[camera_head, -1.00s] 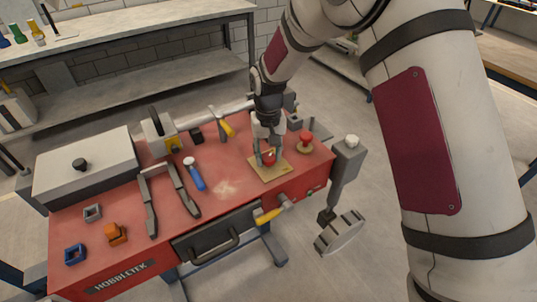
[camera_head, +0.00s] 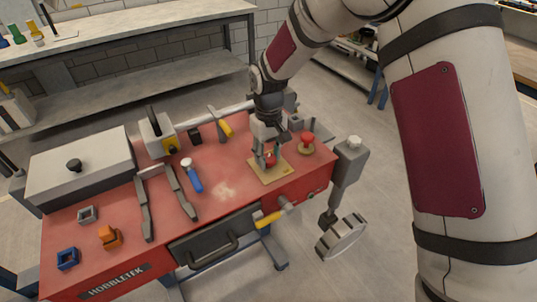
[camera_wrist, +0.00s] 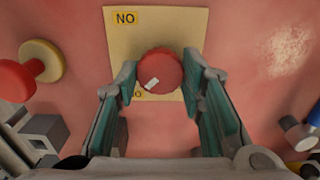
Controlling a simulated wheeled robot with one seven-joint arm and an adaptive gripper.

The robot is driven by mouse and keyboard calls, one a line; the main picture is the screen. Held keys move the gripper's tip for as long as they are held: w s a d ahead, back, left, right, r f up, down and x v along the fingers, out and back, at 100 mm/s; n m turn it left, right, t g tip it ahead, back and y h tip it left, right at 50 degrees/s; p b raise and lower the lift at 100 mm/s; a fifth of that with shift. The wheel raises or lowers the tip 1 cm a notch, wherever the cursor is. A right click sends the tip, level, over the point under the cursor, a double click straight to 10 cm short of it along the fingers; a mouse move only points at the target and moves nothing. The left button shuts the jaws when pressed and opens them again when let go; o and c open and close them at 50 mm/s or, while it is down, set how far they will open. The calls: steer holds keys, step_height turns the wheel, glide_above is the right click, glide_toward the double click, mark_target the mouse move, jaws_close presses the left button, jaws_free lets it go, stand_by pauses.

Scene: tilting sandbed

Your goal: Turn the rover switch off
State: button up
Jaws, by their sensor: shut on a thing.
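The rover switch is a round red knob (camera_wrist: 160,70) with a small white mark on its lower left part. It sits on a square tan plate (camera_wrist: 122,50), which also shows in the head view (camera_head: 281,172) near the right end of the red bench. My gripper (camera_wrist: 161,84) is shut on the knob, one finger on each side. In the head view my gripper (camera_head: 269,159) points down over the plate and partly hides the knob.
A red mushroom-shaped knob (camera_head: 307,138) on a tan base stands close right of the plate. A blue-handled tool (camera_head: 193,177) lies to the left. A yellow-handled valve (camera_head: 266,219) sticks out at the bench front. A bare bench patch lies left of the plate.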

mark_target(269, 158)
steer(key=o, duration=1.1)
steer(key=shift+o, duration=0.2)
step_height(269, 158, up, 12)
